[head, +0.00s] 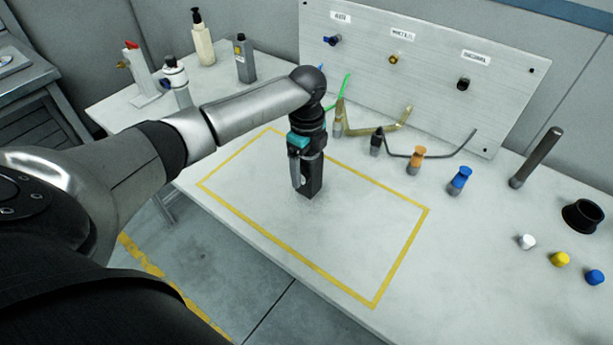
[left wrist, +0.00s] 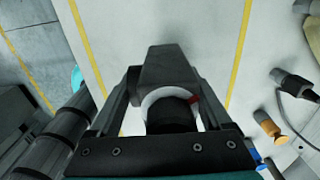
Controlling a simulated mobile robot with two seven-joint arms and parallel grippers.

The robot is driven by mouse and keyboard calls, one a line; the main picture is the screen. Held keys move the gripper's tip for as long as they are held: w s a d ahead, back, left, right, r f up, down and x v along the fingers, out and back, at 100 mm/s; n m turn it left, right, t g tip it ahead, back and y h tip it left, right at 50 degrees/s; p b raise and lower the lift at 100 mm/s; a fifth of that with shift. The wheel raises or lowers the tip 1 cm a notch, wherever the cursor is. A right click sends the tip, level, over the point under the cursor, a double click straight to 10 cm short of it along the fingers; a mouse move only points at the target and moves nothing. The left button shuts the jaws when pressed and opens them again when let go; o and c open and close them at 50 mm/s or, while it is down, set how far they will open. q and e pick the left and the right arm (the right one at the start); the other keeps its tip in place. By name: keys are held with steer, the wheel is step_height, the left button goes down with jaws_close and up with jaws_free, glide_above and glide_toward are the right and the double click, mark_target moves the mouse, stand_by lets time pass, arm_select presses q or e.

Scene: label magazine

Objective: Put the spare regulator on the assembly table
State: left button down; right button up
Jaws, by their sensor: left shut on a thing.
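My left gripper (head: 303,172) is shut on a dark grey block-shaped body, which I take to be the spare regulator (head: 313,183). In the left wrist view the regulator (left wrist: 166,68) sits between the two fingers, with a white ring, a black round part and a small red mark facing the camera. The gripper points down over the assembly table (head: 340,225), inside the yellow rectangle. The regulator's lower end is at or just above the tabletop; I cannot tell if it touches. My right gripper is not in view.
A labelled panel (head: 430,75) with fittings stands behind. Hoses, an orange fitting (head: 416,159) and a blue fitting (head: 459,180) are right of the yellow rectangle. Bottles (head: 203,40) stand at the back left. Small caps (head: 559,259) lie at right. The rectangle's front right is clear.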

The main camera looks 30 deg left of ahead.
arm_select(q)
steer(key=shift+f, duration=1.35)
steer(key=shift+f, duration=0.1)
jaws_free()
steer(key=shift+f, duration=0.1)
step_height(320, 180, up, 12)
steer(key=shift+r+p, duration=0.2)
steer(key=shift+p, duration=0.75)
